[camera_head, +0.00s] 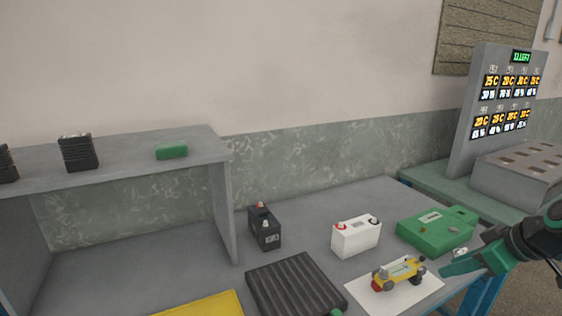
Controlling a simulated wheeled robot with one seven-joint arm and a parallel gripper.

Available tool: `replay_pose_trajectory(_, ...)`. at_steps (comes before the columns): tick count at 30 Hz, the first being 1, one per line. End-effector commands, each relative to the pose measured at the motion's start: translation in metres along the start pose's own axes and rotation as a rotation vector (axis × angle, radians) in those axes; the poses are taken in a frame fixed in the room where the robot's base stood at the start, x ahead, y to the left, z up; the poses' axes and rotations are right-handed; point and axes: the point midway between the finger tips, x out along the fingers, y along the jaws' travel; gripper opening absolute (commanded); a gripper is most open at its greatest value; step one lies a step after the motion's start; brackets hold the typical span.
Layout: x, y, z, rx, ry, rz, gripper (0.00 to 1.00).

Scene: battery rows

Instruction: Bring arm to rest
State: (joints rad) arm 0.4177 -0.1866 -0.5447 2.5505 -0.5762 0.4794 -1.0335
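My gripper (456,266) is at the lower right, at the end of my dark and green arm that enters from the right edge. It is over the right end of the grey table (310,220), just right of a yellow toy-like device (398,272) on a white sheet (425,290). A green case (437,230) lies just behind it. The fingers show from the side, so I cannot tell whether they are open or shut. I see nothing clearly held in them.
A black battery (265,230) and a white battery (356,236) stand on the table. A dark ribbed tray (295,285) and a yellow mat (210,305) lie in front. A grey shelf (120,150) is left; a display panel (490,110) and slotted grey block (520,170) are right.

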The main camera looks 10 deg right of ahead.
Motion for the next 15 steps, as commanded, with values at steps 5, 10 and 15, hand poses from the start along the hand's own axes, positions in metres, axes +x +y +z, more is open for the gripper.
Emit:
replay_pose_trajectory(5, -0.017, -0.042, 0.034, 0.288, -0.241, -0.020, 0.32)
replay_pose_trajectory(10, -0.049, -0.071, 0.068, 0.601, -0.448, 0.072, 0.32)
replay_pose_trajectory(15, -0.076, -0.089, 0.088, 0.834, -0.560, 0.186, 0.32)
